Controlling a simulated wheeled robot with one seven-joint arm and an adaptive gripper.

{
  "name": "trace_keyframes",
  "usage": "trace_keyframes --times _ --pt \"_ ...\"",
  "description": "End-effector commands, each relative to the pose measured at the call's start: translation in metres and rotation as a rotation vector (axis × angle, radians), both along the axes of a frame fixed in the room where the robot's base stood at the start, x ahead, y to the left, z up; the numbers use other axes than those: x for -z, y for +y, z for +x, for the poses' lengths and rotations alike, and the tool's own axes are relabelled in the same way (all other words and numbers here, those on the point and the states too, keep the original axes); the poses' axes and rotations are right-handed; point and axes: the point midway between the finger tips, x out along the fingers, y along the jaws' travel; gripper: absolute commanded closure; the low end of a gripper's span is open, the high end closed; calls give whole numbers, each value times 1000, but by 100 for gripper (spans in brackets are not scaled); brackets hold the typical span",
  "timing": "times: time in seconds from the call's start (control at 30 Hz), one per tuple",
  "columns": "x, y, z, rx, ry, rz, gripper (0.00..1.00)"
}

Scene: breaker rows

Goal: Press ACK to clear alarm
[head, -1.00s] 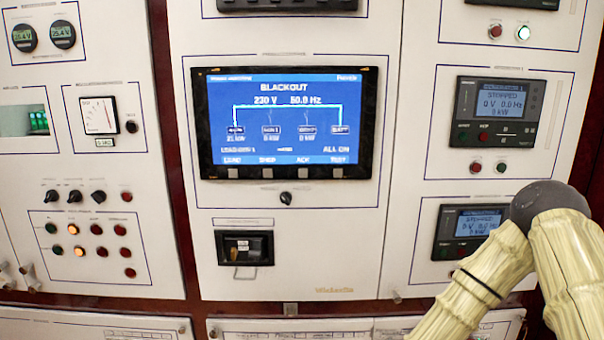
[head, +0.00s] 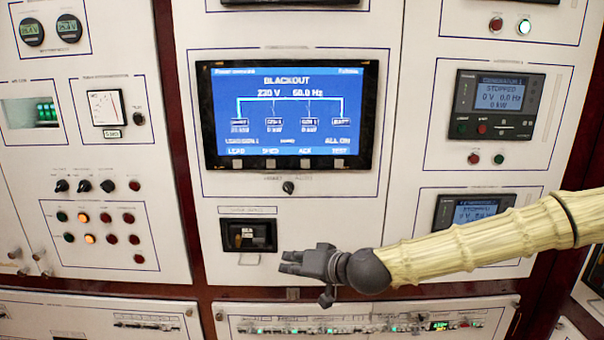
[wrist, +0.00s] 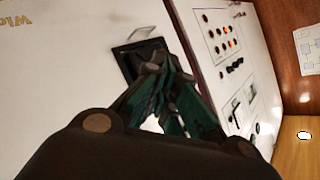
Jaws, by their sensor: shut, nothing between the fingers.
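My gripper (head: 284,262) is shut and empty, below the screen and to the lower right of a small black recessed unit, pointing left. In the wrist view my gripper (wrist: 155,65) shows its closed fingers in front of that dark unit; the screen is out of that view.
A small black unit (head: 249,235) sits below the screen, and a knob (head: 289,187) sits just under the bezel. Generator displays (head: 497,104) are at right. Lamps and switches (head: 86,186) fill the left panel. Free room lies in front of the panels.

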Motion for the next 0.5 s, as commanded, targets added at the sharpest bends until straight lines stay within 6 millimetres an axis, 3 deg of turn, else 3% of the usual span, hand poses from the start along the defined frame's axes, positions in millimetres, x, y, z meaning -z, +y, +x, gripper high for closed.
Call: trace_keyframes --times 0.03,0.2,0.4,0.5 --pt "-21 -4 7 5 -26 14 100" --pt "-82 -13 22 11 -108 53 100" --pt "-142 -26 33 19 -188 90 100" --pt "-163 -29 36 19 -216 102 100"
